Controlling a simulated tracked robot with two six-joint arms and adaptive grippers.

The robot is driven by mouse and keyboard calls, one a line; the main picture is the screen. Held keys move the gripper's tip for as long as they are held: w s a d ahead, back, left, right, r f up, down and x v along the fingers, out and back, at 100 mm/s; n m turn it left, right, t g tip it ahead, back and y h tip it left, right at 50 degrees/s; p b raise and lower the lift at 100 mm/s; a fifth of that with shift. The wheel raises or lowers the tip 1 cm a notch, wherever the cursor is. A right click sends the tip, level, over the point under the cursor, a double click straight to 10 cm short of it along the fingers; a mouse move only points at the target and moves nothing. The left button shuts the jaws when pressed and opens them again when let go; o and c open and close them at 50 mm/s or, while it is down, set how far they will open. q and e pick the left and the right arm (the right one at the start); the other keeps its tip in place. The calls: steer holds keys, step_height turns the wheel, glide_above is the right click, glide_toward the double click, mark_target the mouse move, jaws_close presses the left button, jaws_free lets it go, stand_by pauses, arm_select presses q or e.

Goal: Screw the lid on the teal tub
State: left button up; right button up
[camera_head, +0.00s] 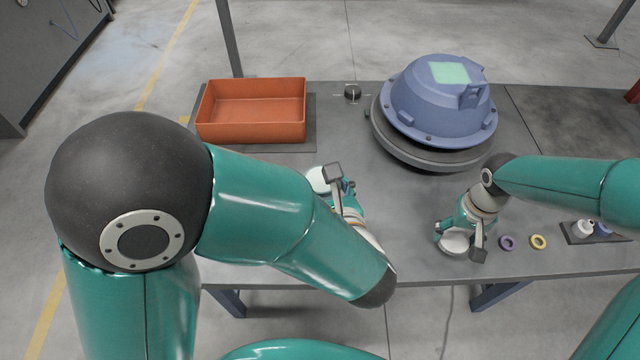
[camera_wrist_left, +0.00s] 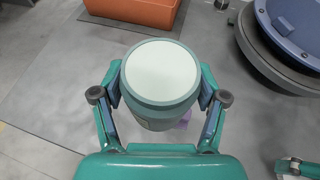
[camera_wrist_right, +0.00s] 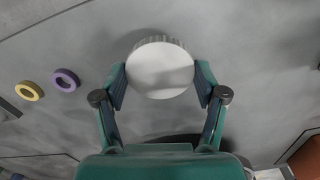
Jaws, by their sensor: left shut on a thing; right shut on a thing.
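The teal tub (camera_wrist_left: 157,80) is in the left wrist view, with a pale flat round top face and a grey-teal side. My left gripper (camera_wrist_left: 160,92) is shut on it, one finger on each side. In the head view the tub (camera_head: 319,180) is partly hidden by my left gripper (camera_head: 345,190) and arm. The white lid (camera_wrist_right: 160,70), round with a ribbed edge, is between the fingers of my right gripper (camera_wrist_right: 160,84), which is shut on it. In the head view the lid (camera_head: 454,243) is right of the tub and apart from it, near the table's front edge.
An orange bin (camera_head: 250,138) stands at the back left. A blue hood (camera_head: 430,105) sits on a dark round base at the back right. A purple ring (camera_head: 507,242), a yellow ring (camera_head: 539,241) and a small dark tray (camera_head: 600,238) lie at the right. A black knob (camera_head: 352,92) is at the back.

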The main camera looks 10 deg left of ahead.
steer(key=shift+w+d+r, duration=0.1)
steer(key=shift+d+r, duration=0.15)
steer(key=shift+r, duration=0.35)
steer(key=shift+w+d+r, duration=0.1)
steer(key=shift+d+r, duration=0.1)
steer(key=shift+r, duration=0.35)
steer(key=r, duration=0.1)
steer(key=w+a+r, duration=0.1)
steer(key=r, duration=0.1)
steer(key=a+r, duration=0.1)
steer(key=shift+w+a+r, duration=0.15)
steer(key=shift+w+r, duration=0.05)
steer(key=shift+w, duration=0.05)
steer(key=w+a+r+n, duration=0.1)
steer(key=a+r+n, duration=0.1)
steer(key=a+r, duration=0.7)
step_height(320, 180, up, 10)
steer(key=n, duration=0.4)
glide_above(322, 179)
steer(key=shift+w+d+f, duration=0.1)
steer(key=shift+w+d, duration=0.2)
steer(key=shift+d, duration=0.05)
steer(key=shift+s+a, duration=0.35)
steer(key=shift+a, duration=0.05)
steer(key=shift+f, duration=1.9)
